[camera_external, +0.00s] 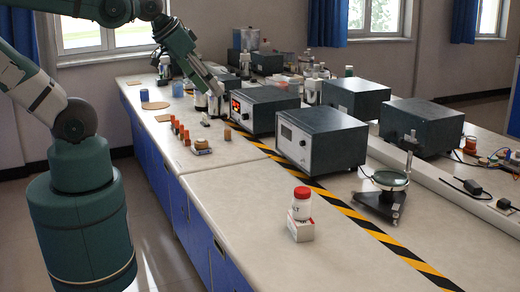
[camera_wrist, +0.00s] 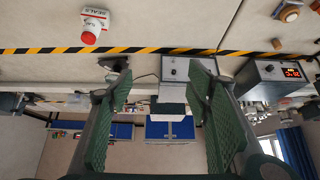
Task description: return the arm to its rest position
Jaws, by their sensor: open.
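My gripper (camera_external: 214,88) is at the end of my arm, which reaches in from the upper left over the far part of the bench, close to the bottles and the instrument boxes. In the wrist view my gripper (camera_wrist: 160,88) shows two green fingers spread wide apart with nothing between them. The wrist view looks upside down across the bench. In the external view the fingertips are small, and I cannot tell whether they touch anything.
A white bottle with a red cap (camera_external: 301,203) stands on a small white box (camera_external: 300,231) on the near bench. Grey instrument boxes (camera_external: 322,140) line the black-and-yellow tape. Several small orange-topped vials (camera_external: 180,133) stand left of my gripper. The near bench top (camera_external: 240,195) is mostly clear.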

